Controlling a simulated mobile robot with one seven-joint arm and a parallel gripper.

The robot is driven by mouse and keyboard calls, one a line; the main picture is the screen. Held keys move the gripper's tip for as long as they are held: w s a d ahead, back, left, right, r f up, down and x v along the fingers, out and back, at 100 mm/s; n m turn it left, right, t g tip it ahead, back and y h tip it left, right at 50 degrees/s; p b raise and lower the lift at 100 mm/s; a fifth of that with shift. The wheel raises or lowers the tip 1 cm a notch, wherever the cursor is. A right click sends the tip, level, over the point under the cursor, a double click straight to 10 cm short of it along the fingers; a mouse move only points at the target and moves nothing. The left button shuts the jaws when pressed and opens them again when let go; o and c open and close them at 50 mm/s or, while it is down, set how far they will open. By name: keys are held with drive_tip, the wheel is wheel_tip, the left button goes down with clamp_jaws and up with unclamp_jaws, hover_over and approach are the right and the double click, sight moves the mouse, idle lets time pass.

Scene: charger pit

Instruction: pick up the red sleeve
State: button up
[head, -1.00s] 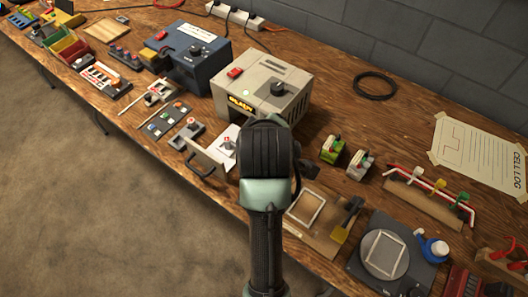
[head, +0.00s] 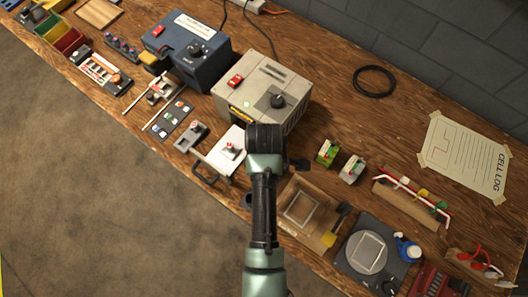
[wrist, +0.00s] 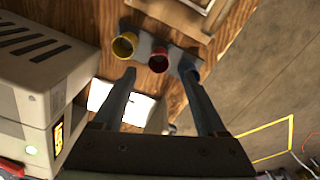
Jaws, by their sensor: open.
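The red sleeve (wrist: 159,61) is a short open-topped red cylinder in the wrist view. It sits in the middle of a grey holder (wrist: 146,46), between a yellow sleeve (wrist: 124,46) on the left and a blue one (wrist: 190,66) on the right. My gripper (wrist: 160,73) is open and empty. Its two fingers point toward the row, with the red sleeve showing just beyond the gap between the tips. The right fingertip overlaps the blue sleeve in the picture; I cannot tell whether they touch. In the head view my arm hides the red sleeve.
A grey box (head: 262,85) stands close to my wrist, with a pulled-out white tray (head: 225,160) in front. A wooden board with a frame (head: 302,207) lies beside the holder. Green and white blocks (head: 327,151) stand to the right. The bench's front edge is near.

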drive_tip(key=shift+w+f, duration=0.1)
drive_tip(key=shift+f, duration=3.4)
clamp_jaws()
